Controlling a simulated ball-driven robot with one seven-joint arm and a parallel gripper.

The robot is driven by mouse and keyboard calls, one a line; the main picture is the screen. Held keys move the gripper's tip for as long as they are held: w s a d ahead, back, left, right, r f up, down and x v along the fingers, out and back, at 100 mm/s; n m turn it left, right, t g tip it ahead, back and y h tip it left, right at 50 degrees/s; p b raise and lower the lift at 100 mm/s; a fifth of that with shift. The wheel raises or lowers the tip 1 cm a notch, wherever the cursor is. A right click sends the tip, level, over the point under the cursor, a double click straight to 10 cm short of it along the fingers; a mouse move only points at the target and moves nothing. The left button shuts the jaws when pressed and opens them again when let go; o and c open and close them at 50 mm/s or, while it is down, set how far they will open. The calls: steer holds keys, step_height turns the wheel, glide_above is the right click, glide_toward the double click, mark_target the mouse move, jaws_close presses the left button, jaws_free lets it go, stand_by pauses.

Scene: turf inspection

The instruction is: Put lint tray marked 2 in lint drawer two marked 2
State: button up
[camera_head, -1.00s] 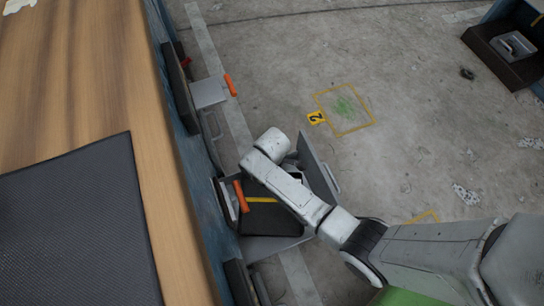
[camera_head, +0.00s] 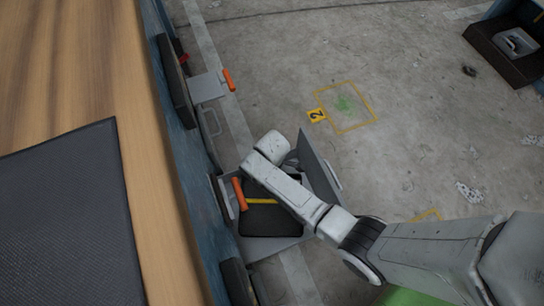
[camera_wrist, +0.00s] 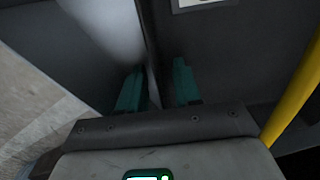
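A black tray with a yellow bar (camera_head: 270,220), which looks like the lint tray, lies in the open grey drawer (camera_head: 322,172) beside the blue cabinet. Its number cannot be read, nor can the drawer's. The yellow bar also shows at the right of the wrist view (camera_wrist: 296,88). In the head view my arm covers part of the tray and hides my gripper. In the wrist view the two teal fingers of my gripper (camera_wrist: 159,66) stand apart, with a thin dark edge between them. Whether they touch it cannot be told.
An orange handle (camera_head: 239,194) stands by the drawer; another (camera_head: 229,80) is on a grey flap farther up the cabinet. A yellow "2" sign (camera_head: 317,115) lies by a marked floor square. A dark box (camera_head: 490,50) is at top right. Floor right of the drawer is clear.

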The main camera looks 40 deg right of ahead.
step_height(320, 180, up, 12)
steer(key=p, duration=0.7)
steer(key=s+d+r+m, duration=0.2)
steer(key=s+r+m, duration=0.3)
steer(key=s+r, duration=0.2)
steer(key=s+d+r+m+t, duration=0.1)
steer(key=s+d+r+m, duration=0.2)
steer(key=s+r+m, duration=0.2)
steer(key=s+r, duration=0.3)
steer(key=s, duration=0.2)
steer(key=shift+s, duration=0.3)
steer(key=shift+d, duration=0.1)
